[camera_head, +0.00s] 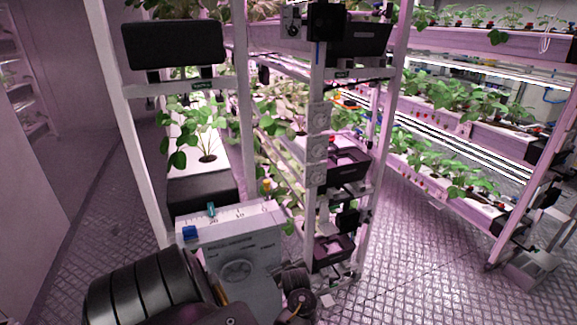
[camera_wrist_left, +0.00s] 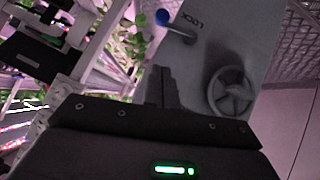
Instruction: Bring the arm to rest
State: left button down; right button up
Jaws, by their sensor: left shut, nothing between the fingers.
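My left arm (camera_head: 145,290) comes in at the lower left of the head view, its black ribbed links in front of a grey control box (camera_head: 262,238). In the left wrist view my left gripper (camera_wrist_left: 162,78) is shut, with nothing between its dark fingers. The grey box (camera_wrist_left: 205,62) is just beyond the fingertips, with a round handwheel (camera_wrist_left: 231,92) to their right and a blue-tipped lever (camera_wrist_left: 163,18) above. I cannot tell whether the fingers touch the box. My left fingertips cannot be made out in the head view, and my right gripper is not in view.
A white rack post (camera_head: 160,180) and planted tray (camera_head: 200,150) stand behind the box. A post with black brackets (camera_head: 345,170) stands just right of it. The patterned aisle floor (camera_head: 410,260) is clear to the right, before more berry racks (camera_head: 455,125).

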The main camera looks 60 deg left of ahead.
pick_arm(q)
jog(key=shift+s+d+r, duration=0.15)
jog(key=shift+d+r, duration=0.05)
dwell(0.6)
jog(key=w+d+f+m+t+h, duration=0.15)
jog(key=w+d+f+m, duration=0.25)
jog(key=d+f+m, duration=0.45)
jog(key=s+d+f+m+h+b, duration=0.1)
jog(key=s+d+f+m+h, duration=0.15)
jog(key=d+f, duration=0.4)
jog(key=s+d+f+m+h+b, duration=0.1)
jog(key=s+d+f+m+b, duration=0.15)
jog(key=f, duration=0.75)
jog(key=s+d+f+m+g+h, duration=0.1)
jog(key=s+d+f+m+h, duration=0.1)
jog(key=s+d+f, duration=0.35)
jog(key=s+d+f+m+g+h, duration=0.1)
jog(key=s+d+f+m, duration=0.15)
jog(key=s+f, duration=0.55)
jog(key=s+d+f+g+b, duration=0.1)
jog(key=s+f, duration=0.1)
jog(key=s, duration=0.8)
jog(key=s+d+f+m+g+h+b, duration=0.1)
jog(key=s+d+f+g+b, duration=0.1)
jog(key=s, duration=0.9)
jog(key=shift+s+d+f, duration=0.15)
jog(key=shift+s+f, duration=0.1)
